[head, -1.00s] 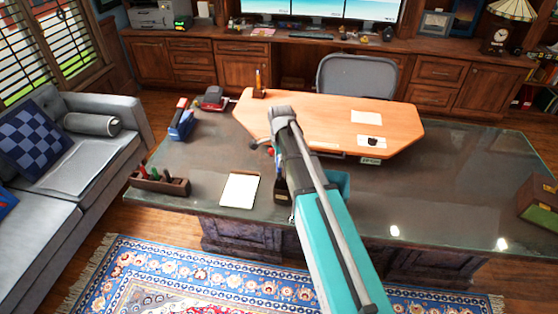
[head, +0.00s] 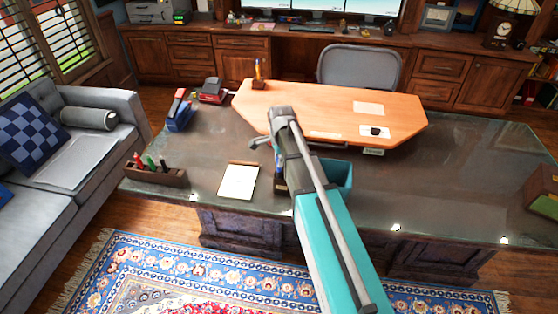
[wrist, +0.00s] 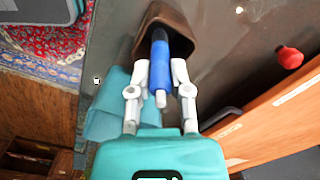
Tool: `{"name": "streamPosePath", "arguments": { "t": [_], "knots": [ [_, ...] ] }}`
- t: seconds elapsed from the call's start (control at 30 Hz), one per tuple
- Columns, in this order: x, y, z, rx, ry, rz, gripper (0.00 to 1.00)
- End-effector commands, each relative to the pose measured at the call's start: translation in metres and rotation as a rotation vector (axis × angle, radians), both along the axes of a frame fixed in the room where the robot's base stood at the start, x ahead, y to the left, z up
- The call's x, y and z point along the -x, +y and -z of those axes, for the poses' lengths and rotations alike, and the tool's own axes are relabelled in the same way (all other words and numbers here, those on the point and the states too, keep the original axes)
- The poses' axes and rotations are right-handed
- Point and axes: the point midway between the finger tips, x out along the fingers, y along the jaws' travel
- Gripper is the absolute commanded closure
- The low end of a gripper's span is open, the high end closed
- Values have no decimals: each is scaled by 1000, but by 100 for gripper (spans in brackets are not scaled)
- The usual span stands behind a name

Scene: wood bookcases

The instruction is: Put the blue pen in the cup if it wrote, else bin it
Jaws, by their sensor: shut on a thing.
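In the wrist view my gripper (wrist: 160,88) is shut on the blue pen (wrist: 161,65), one finger on each side. The pen's pale end points toward the camera and its dark end lies over or inside the mouth of a brown cup (wrist: 180,22); I cannot tell how deep. The teal bin (wrist: 108,108) is beside the gripper on the left; in the head view it shows (head: 341,176) right of my arm.
A wooden tray of pens (head: 155,175) stands at the desk's left end. A blue stapler-like item (head: 180,117) is behind it. A raised wooden board (head: 320,106) covers the back of the desk. A red knob (wrist: 288,57) is right of the cup.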

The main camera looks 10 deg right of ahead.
Motion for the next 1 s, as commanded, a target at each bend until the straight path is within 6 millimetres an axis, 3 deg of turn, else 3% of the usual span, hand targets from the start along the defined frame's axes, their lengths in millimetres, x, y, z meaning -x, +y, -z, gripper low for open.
{"name": "streamPosePath", "arguments": {
  "t": [0.3,0.33,0.53,1.0],
  "knots": [
    [0,0,0,0,0,0,100],
    [0,0,0,0,0,0,71],
    [0,0,0,0,0,0,34],
    [0,0,-1,0,0,0,34]
  ]
}}
